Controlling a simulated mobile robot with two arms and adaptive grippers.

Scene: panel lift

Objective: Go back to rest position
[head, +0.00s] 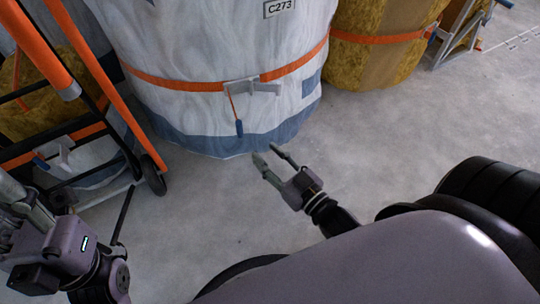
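My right gripper (272,156) is in the middle of the head view, above the grey floor. Its two fingers are apart, with nothing between them. It appears just in front of the lower edge of a large white wrapped bundle (190,55); the exact gap cannot be told. My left arm is at the lower left, with its purple wrist part (70,245) in view. The fingers of the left gripper cannot be made out clearly there.
The white bundle has an orange strap (175,84) with a buckle and a label. A yellow-brown bundle (385,40) stands at the upper right. An orange and black hand cart (105,85) stands at the left, close to my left arm. Concrete floor (420,125) is clear at the right.

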